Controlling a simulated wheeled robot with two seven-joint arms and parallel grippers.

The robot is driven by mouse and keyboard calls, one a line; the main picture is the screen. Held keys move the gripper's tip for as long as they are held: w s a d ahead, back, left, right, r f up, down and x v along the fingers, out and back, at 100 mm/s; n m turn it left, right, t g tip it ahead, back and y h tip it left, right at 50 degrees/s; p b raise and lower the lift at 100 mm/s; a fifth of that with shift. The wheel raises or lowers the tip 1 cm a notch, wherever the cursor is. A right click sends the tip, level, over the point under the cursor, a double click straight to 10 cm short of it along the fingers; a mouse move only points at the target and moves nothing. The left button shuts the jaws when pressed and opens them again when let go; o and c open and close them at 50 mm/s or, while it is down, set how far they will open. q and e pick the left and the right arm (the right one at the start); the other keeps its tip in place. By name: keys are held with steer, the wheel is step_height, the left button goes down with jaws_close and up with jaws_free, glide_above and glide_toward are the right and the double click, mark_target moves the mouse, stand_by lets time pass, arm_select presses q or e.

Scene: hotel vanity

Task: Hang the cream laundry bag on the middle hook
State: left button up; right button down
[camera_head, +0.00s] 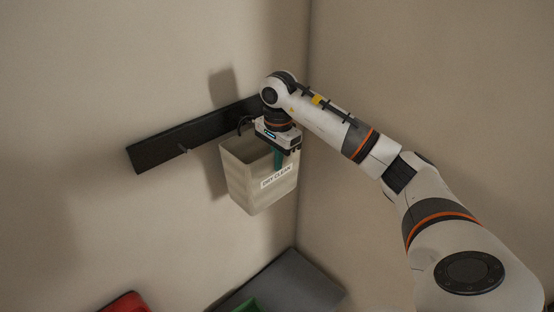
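The cream laundry bag (240,182) is open at the top and carries a label reading "DRY CLEAN". It is off the floor, in front of the wall, just below the dark hook rail (160,150). My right gripper (279,163) points down at the bag's upper rim, with a teal finger against it, and appears shut on the bag. One hook (184,149) shows clear on the rail, left of the bag. A dark curved piece shows above the bag's back rim; whether it is the middle hook is unclear. The rail's right end is hidden by my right arm. My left gripper is out of view.
Below are a dark grey surface (292,285), a green item (247,305) and a red item (126,303), all cut by the bottom edge. The wall left of the rail is bare.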

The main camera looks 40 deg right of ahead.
steer(key=c, duration=1.6)
jaws_free()
steer(key=shift+o, duration=0.2)
steer(key=shift+r, duration=0.1)
steer(key=shift+r+b, duration=0.3)
step_height(320, 180, up, 11)
steer(key=shift+s, duration=0.2)
steer(key=shift+a, duration=0.1)
